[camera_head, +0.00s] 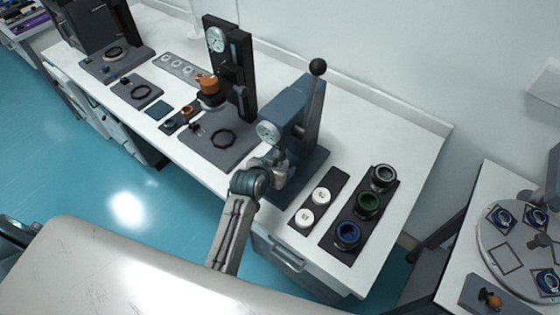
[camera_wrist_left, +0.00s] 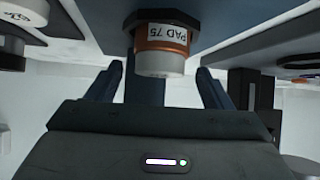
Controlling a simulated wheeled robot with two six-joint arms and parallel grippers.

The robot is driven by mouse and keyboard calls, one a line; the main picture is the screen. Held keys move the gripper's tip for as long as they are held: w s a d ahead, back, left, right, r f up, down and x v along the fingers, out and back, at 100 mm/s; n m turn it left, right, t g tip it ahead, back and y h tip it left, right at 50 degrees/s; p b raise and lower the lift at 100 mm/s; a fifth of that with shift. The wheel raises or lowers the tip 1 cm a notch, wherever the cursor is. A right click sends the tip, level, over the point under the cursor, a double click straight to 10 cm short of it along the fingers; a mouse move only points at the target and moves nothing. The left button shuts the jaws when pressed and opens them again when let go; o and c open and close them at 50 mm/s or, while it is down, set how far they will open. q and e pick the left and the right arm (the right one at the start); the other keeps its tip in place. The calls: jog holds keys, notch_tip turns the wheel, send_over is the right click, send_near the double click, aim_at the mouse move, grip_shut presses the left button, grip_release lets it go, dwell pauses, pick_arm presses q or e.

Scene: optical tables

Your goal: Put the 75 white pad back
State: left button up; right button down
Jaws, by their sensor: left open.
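The 75 pad (camera_wrist_left: 163,48), a short cylinder with an orange band, a label reading PAD 75 upside down and a white end, shows in the left wrist view. Its upper end in that picture meets a dark ring on a blue-grey part. My left gripper (camera_head: 272,162) is open at the blue-grey press (camera_head: 303,125). In the left wrist view its fingers (camera_wrist_left: 160,72) stand on either side of the pad, with gaps. In the head view the arm hides the pad. A dark pad holder (camera_head: 333,182) beside the press carries two white pads (camera_head: 321,195). My right gripper is out of view.
Right of the holder, a dark tray (camera_head: 349,212) holds black, green and blue ring-shaped parts. A black press (camera_head: 236,75) with a dial stands to the left. The white bench (camera_head: 405,140) is clear toward the wall. A round-topped table (camera_head: 490,235) stands at right.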

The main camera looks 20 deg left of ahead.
pick_arm(q)
jog(key=shift+w+f, duration=0.15)
jog(key=c, duration=1.2)
jog(key=shift+o, duration=0.2)
jog(key=shift+r, duration=0.2)
